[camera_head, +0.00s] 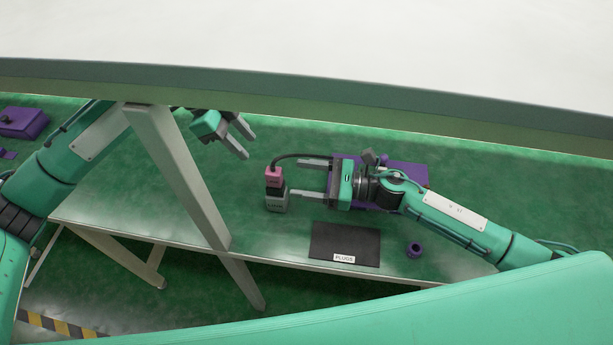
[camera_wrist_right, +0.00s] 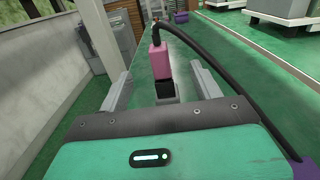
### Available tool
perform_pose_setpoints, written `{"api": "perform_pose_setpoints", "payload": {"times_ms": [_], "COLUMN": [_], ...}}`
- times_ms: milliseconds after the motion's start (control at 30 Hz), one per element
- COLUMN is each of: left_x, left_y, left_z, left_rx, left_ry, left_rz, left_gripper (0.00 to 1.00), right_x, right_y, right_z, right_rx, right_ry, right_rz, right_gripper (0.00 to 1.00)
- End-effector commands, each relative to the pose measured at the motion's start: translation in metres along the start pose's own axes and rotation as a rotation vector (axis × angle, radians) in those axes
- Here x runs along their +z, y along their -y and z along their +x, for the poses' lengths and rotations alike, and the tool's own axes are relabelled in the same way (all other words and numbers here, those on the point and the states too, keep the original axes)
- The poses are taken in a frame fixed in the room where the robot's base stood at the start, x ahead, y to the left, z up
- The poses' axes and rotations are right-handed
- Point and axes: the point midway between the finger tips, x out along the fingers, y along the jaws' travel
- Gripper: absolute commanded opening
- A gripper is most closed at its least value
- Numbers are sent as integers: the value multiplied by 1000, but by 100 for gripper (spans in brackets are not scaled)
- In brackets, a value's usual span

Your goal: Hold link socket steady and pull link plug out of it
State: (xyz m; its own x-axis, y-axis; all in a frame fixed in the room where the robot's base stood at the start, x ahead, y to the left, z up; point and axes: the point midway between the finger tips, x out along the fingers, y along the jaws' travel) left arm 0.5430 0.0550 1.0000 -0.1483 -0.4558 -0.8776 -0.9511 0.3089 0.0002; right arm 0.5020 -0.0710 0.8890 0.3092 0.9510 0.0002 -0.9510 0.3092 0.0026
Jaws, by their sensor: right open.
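The link plug (camera_head: 273,172) is pink, with a black cable rising from its top. It sits upright over a dark section on the grey link socket (camera_head: 277,204), which stands on the green table. My right gripper (camera_head: 296,178) is open, just right of the plug and socket, its fingers pointing at them. In the right wrist view the pink plug (camera_wrist_right: 160,57) shows beyond and between the two open fingers (camera_wrist_right: 160,88), not gripped. My left gripper (camera_head: 242,138) is up and left of the plug, apart from it, with its fingers spread and empty.
A black mat labelled PLUGS (camera_head: 345,238) lies at the table's front edge. A small purple ring-like piece (camera_head: 414,250) is right of it. A purple block (camera_head: 408,173) lies behind my right gripper. A grey slanted post (camera_head: 185,170) crosses the view near my left arm.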

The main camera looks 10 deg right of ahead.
Motion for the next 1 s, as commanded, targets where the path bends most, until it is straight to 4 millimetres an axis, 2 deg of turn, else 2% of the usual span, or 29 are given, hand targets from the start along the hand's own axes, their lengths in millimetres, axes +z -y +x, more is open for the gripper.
{"api": "perform_pose_setpoints", "payload": {"times_ms": [167,467,700,833,1000], "left_x": [0,0,0,0,0], "left_y": [0,0,0,0,0], "left_z": [0,0,0,0,0], "left_rx": [0,0,0,0,0], "left_ry": [0,0,0,0,0], "left_rz": [0,0,0,0,0], "left_gripper": [36,36,36,36,36], "right_x": [-21,-80,-77,-77,-78], "right_y": [0,0,0,0,0], "right_z": [0,0,46,63,73], "right_rx": [0,-1,2,1,1], "right_ry": [-2,-1,2,2,0], "right_rz": [-1,1,-4,-4,-3], "right_gripper": [65,65,65,65,65]}}
